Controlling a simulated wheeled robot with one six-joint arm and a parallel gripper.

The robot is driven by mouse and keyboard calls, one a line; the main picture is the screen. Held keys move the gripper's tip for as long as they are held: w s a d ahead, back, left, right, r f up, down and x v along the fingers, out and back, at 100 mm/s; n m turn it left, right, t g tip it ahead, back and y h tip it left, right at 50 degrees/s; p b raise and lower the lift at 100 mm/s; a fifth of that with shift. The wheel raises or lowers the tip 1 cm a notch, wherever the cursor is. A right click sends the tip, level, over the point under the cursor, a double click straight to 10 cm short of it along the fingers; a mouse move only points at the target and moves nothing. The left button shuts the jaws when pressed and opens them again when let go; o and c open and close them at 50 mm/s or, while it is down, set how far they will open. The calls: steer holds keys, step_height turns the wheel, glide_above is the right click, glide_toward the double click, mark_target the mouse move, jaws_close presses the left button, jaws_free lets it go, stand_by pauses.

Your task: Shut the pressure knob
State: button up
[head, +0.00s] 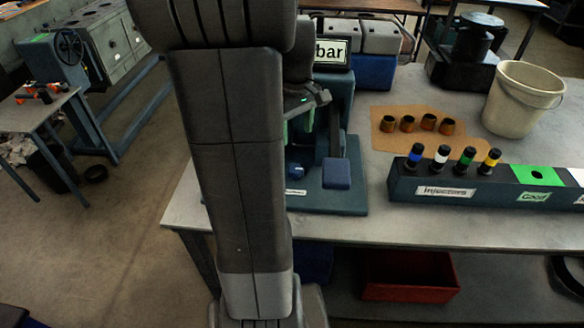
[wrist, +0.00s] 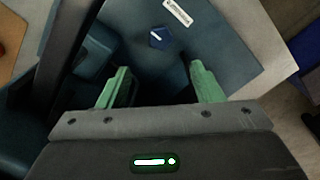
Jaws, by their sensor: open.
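The pressure knob (wrist: 157,38) is a small dark blue knob with a white pointer line. It sits on the blue base plate of the tester (wrist: 225,60), close to a white label (wrist: 177,12). In the head view my gripper (head: 297,122) hangs over the tester, partly hidden by my arm.
The tester has a "bar" display (head: 332,52) and a blue pad-like lever (head: 336,174). To its right are an injector rack (head: 405,186), a brown mat (head: 387,143) with copper-coloured cups, and a bucket (head: 518,105). A red bin (head: 408,277) is below the bench.

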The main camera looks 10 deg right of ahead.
mark_target(295, 169)
step_height(295, 169, down, 13)
steer(key=shift+s+f, duration=0.15)
steer(key=shift+c, duration=0.2)
